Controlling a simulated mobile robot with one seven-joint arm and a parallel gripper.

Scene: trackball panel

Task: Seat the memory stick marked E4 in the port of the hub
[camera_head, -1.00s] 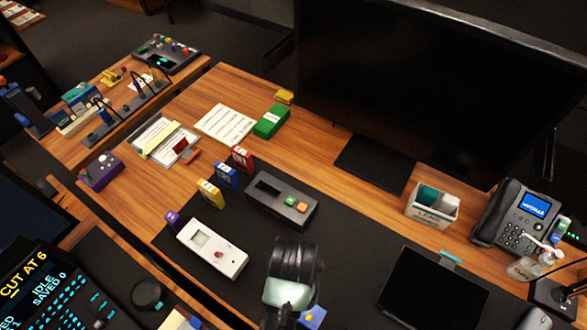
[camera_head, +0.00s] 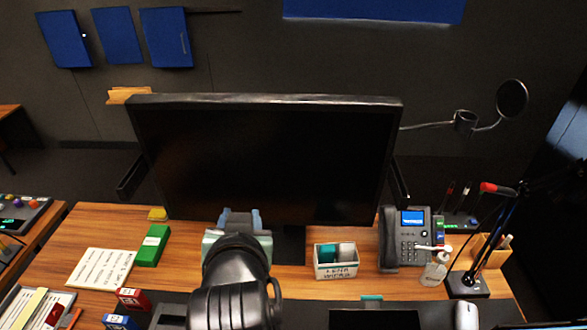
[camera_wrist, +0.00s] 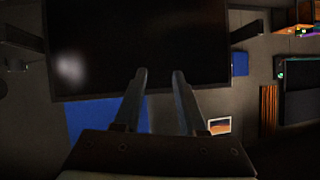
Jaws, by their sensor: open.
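My gripper (camera_head: 240,220) is raised in front of the black monitor in the head view. In the wrist view its two fingers (camera_wrist: 160,76) stand apart with nothing between them. I cannot make out a memory stick marked E4 or be sure of the hub in the current views. A red upright block (camera_head: 131,299) and a blue one (camera_head: 119,321) stand at the lower left of the head view, with labels too small to read. They are apart from my gripper. My arm hides part of the desk.
The monitor (camera_head: 260,150) stands close to my gripper. A green box (camera_head: 152,245) and a paper sheet (camera_head: 98,268) lie left. A white bin (camera_head: 336,262), a phone (camera_head: 405,240), a bottle (camera_head: 434,272) and a lamp base (camera_head: 466,285) stand right.

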